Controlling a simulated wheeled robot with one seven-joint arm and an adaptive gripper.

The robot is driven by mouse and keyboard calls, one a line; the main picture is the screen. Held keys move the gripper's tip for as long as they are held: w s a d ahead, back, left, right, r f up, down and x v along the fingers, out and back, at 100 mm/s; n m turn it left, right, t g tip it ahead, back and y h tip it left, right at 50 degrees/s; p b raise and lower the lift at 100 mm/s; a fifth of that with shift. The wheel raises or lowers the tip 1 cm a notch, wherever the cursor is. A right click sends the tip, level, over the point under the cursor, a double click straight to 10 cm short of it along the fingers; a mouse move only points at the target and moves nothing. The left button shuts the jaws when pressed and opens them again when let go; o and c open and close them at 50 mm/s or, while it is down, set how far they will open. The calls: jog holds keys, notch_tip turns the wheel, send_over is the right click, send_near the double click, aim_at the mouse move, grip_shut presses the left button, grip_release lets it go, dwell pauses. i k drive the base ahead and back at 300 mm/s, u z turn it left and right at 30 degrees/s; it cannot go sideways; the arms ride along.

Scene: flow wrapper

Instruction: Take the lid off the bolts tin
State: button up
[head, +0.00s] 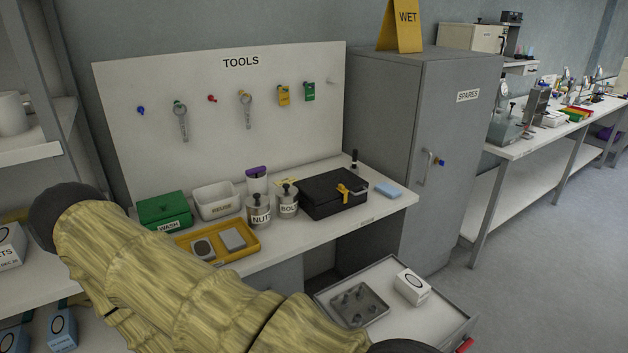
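The bolts tin (288,208) is a small metal tin with a label that reads "BOL", partly cut off by its curve. It stands upright on the white bench, left of a black case. Its lid (287,189), with a dark knob, is on top of it. A similar tin labelled "NUT" (259,217) stands just to its left, also with a dark knob on top. My arm, in a yellowish sleeve, crosses the lower left of the head view. My gripper is not in view.
The black case (333,204) with a yellow latch stands close right of the bolts tin. A white bin (216,198), green box (164,206) and yellow tray (194,256) stand to the left. An open drawer (420,323) juts out below, holding a metal tray and a white box.

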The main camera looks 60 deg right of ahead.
aim_at(285, 190)
jog(key=z, duration=0.8)
jog(key=i, duration=0.75)
jog(key=z, duration=0.85)
